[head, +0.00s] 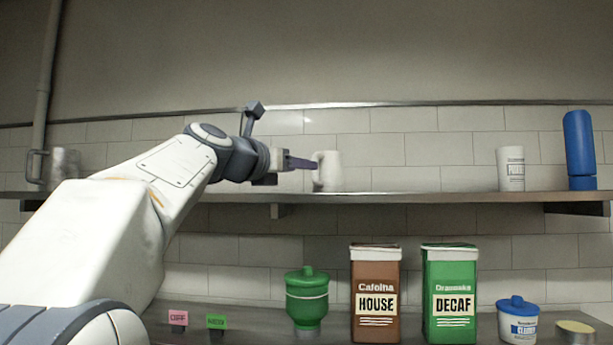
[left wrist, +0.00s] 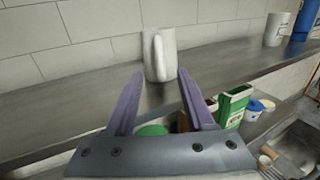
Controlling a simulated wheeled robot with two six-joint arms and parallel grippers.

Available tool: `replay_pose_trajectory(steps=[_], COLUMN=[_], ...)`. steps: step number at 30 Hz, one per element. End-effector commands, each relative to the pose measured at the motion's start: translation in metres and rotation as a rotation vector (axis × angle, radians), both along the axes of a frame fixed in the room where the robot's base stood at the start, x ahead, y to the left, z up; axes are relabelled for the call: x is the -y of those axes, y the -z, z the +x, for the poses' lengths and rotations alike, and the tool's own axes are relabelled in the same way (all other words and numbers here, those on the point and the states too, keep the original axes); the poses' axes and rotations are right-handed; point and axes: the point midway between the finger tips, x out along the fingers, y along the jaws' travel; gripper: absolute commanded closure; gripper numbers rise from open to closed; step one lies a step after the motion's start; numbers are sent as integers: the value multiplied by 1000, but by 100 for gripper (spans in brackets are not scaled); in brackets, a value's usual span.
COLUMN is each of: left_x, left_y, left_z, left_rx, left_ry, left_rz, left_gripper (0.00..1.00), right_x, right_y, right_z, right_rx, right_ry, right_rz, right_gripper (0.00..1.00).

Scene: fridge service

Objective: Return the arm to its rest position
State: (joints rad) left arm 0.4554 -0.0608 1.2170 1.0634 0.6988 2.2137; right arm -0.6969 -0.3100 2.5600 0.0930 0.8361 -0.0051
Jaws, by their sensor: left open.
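My left gripper (head: 303,163) is raised to the height of the wall shelf, in front of a white mug. In the left wrist view its two purple fingers (left wrist: 158,100) are spread apart with nothing between them. The white mug (head: 329,172) stands upright on the shelf; in the left wrist view the mug (left wrist: 160,56) is just beyond the fingertips, its handle facing me. I cannot tell from the head view whether a fingertip touches it. My left arm reaches in from the left of the head view. My right gripper is not in view.
On the counter below stand a green canister (head: 307,296), a brown HOUSE box (head: 376,275), a green DECAF box (head: 449,275) and a blue-lidded tub (head: 518,322).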

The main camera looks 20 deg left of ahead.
Motion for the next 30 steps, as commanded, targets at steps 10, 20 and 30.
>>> replay_pose_trajectory(steps=[10,20,30], left_x=[-8,12,141], left_y=[3,38,248], left_z=[-52,-44,-37], left_rx=[0,-57,-244], left_ry=[-2,49,496], left_rz=[0,107,860], left_gripper=[46,46,46], right_x=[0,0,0], right_y=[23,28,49], right_z=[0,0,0], right_rx=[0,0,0], right_ry=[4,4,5], right_rz=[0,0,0], right_gripper=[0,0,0])
